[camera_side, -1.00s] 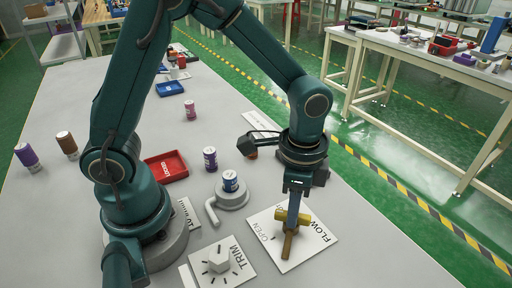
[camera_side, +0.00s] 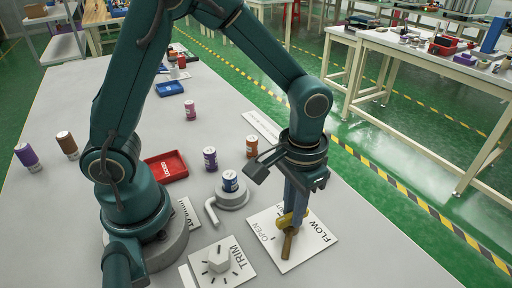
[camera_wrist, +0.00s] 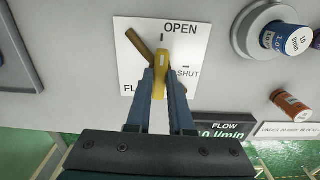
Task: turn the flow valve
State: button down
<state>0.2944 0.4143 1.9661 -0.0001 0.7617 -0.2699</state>
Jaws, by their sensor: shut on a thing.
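The flow valve has a yellow handle (camera_wrist: 160,73) and a brown pipe (camera_wrist: 137,41) on a white plate (camera_side: 318,250) marked FLOW, OPEN and SHUT. The plate also shows in the wrist view (camera_wrist: 128,72). My gripper (camera_side: 291,216) points down over the valve. In the wrist view its two blue fingers (camera_wrist: 159,83) are shut on the yellow handle. The handle's outer part lies between the fingers, and its other end points toward the OPEN side of the plate. The fingers hide part of the lettering.
A white TRIM plate with a knob (camera_side: 219,260) lies left of the valve plate. A grey round stand (camera_side: 232,200) holds a blue-labelled vial (camera_side: 230,181). An orange vial (camera_side: 252,145) and a purple vial (camera_side: 210,158) stand behind. A FLOW display (camera_wrist: 222,130) shows in the wrist view.

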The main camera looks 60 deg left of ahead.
jog(key=shift+r, duration=0.1)
dwell(0.3)
jog(key=c, duration=0.8)
grip_release()
jog(key=shift+r, duration=2.55)
